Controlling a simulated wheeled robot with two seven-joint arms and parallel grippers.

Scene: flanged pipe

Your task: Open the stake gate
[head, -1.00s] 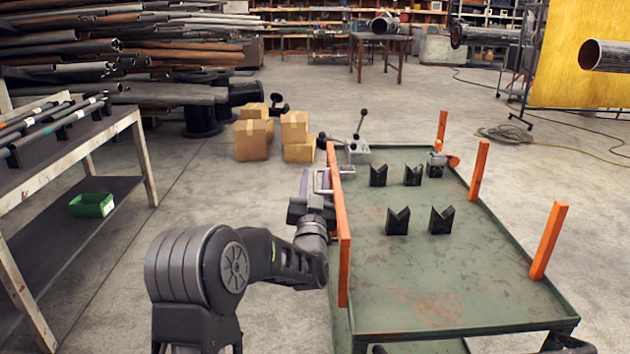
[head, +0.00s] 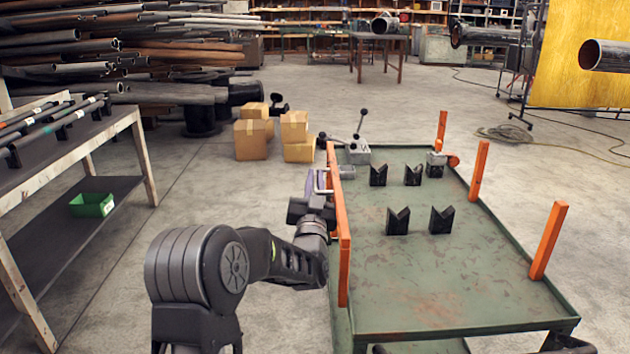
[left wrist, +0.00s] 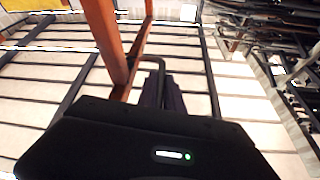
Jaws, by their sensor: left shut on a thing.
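The stake gate (head: 343,250) is an orange frame standing upright along the left edge of the green cart (head: 440,280). A grey handle (head: 321,190) sticks out from its outer left side. My left gripper (head: 318,181) is shut on this handle, with its arm reaching in from the lower left. In the left wrist view the dark handle bar (left wrist: 149,58) runs from the orange gate (left wrist: 112,45) to the fingers (left wrist: 163,88), which partly hide it. My right gripper is not in view.
Orange stakes (head: 479,171) stand along the cart's right side. Black V-blocks (head: 397,221) and a lever device (head: 358,152) sit on the cart. Cardboard boxes (head: 250,140) stand behind, and a shelf bench (head: 130,120) is at left. Floor between bench and cart is clear.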

